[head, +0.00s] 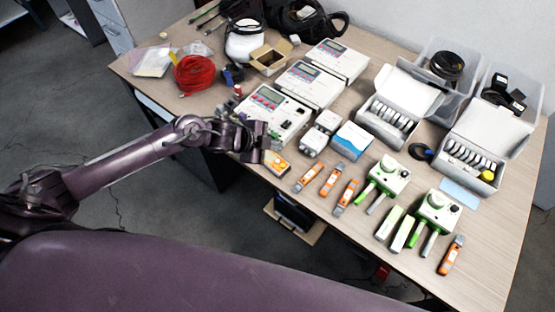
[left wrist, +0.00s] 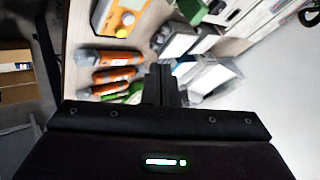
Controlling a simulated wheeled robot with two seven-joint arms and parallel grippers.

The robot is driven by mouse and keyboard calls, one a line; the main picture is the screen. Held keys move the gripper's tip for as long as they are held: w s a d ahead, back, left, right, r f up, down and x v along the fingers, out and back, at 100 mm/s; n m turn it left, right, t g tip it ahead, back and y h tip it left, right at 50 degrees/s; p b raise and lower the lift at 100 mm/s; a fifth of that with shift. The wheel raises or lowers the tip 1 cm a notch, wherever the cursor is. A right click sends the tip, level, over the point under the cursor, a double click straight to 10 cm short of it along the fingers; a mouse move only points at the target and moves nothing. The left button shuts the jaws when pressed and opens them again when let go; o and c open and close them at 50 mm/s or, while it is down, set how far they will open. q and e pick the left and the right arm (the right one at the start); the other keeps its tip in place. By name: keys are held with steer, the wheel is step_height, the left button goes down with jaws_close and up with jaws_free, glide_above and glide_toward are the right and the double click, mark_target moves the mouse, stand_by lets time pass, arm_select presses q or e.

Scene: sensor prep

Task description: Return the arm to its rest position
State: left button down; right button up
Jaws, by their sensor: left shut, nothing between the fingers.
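My left gripper (head: 258,143) is at the near left edge of the table (head: 500,272), close to an orange and white device (head: 277,163). Its fingers (left wrist: 162,80) show shut and empty in the left wrist view. The orange device also shows in the left wrist view (left wrist: 118,15). The left arm reaches in from the left, low across the picture. I cannot tell whether the gripper touches anything under it. My right gripper is not in view.
Orange-tipped testers (head: 331,180) and green-handled devices (head: 388,178) lie along the near edge. White instruments (head: 271,110) stand behind the gripper. Open white cases (head: 397,112), a red cable coil (head: 196,73) and a black bag (head: 318,22) are farther back. Open floor (head: 55,120) lies left.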

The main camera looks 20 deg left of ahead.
arm_select(q)
steer(key=s+d+r+n+t+y, duration=0.2)
steer(key=s+d+r+n, duration=0.3)
steer(key=d+n, duration=0.15)
steer(key=s+a+r+n+g+y, duration=0.2)
steer(key=s+a+n+g, duration=0.1)
steer(key=s+a+n, duration=0.3)
steer(key=s+a+r+n+g+y, duration=0.2)
steer(key=s+a+n, duration=0.2)
steer(key=s, duration=0.5)
step_height(320, 180, down, 32)
steer(key=s+g, duration=0.1)
steer(key=s, duration=0.1)
steer(key=s+a+f+m+g, duration=0.1)
steer(key=s+a+f, duration=0.2)
steer(key=s+f, duration=1.3)
steer(key=s, duration=0.3)
steer(key=shift+a+f+g, duration=0.2)
steer(key=shift+f+g, duration=0.05)
steer(key=shift+g, duration=0.05)
